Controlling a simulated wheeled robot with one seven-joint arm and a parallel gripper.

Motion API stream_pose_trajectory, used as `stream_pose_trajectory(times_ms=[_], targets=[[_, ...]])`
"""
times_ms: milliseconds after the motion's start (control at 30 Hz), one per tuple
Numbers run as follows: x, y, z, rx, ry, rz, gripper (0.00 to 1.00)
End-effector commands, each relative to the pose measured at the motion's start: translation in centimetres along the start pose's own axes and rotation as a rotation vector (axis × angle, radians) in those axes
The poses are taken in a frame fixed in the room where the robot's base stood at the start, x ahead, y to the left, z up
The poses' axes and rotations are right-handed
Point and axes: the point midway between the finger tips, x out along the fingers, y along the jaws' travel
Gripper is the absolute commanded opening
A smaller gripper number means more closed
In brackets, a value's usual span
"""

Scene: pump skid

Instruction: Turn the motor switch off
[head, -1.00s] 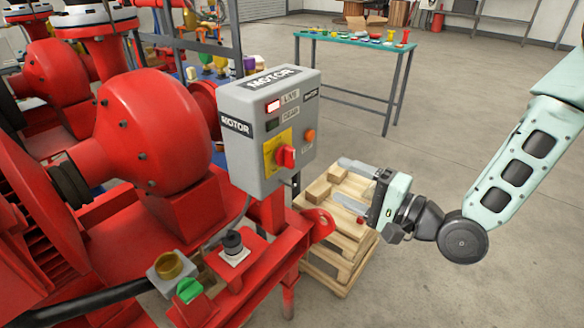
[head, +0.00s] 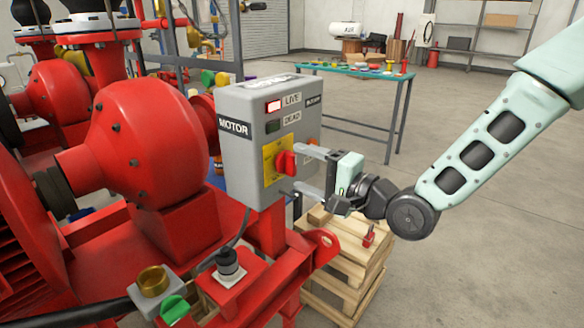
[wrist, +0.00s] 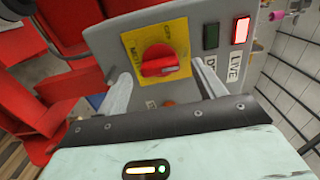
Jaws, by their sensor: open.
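The motor switch is a red rotary knob (head: 285,164) on a yellow plate (head: 271,160), on the front of the grey motor box (head: 243,150). The LIVE lamp (head: 273,107) glows red and the DEAD lamp (head: 272,126) is dark. My gripper (head: 302,169) is open in front of the panel, its fingers pointing at the box, one above and one below knob height. In the wrist view the knob (wrist: 159,61) lies ahead, between the directions of the two spread fingers (wrist: 164,90). I see no contact with the knob.
Red pump housings (head: 140,140) fill the left. A wooden pallet stack (head: 345,270) with a small red object (head: 369,235) stands under my gripper. Open floor lies right.

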Motion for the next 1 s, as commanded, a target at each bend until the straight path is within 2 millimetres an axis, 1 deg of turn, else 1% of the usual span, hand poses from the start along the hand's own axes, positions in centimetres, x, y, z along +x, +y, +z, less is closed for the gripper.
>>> stream_pose_trajectory(times_ms=[33,200,367,600,633,667,700,767,800,1000], targets=[[1.0,0.0,0.1,0.0,-0.002,-0.002,0.69],[3.0,0.0,0.0,0.0,0.0,-0.002,0.69],[3.7,0.0,0.0,0.0,0.0,0.0,0.69],[3.8,0.0,0.0,0.0,0.001,0.0,0.69],[3.8,0.0,0.0,0.0,0.001,0.0,0.66],[3.8,0.0,0.0,0.0,0.001,0.0,0.58],[3.8,0.0,0.0,0.0,0.001,0.0,0.47],[3.8,0.0,0.0,0.0,0.001,0.0,0.3],[3.8,0.0,0.0,0.0,0.001,0.0,0.24],[3.7,0.1,0.0,-0.006,0.001,0.001,0.24]])
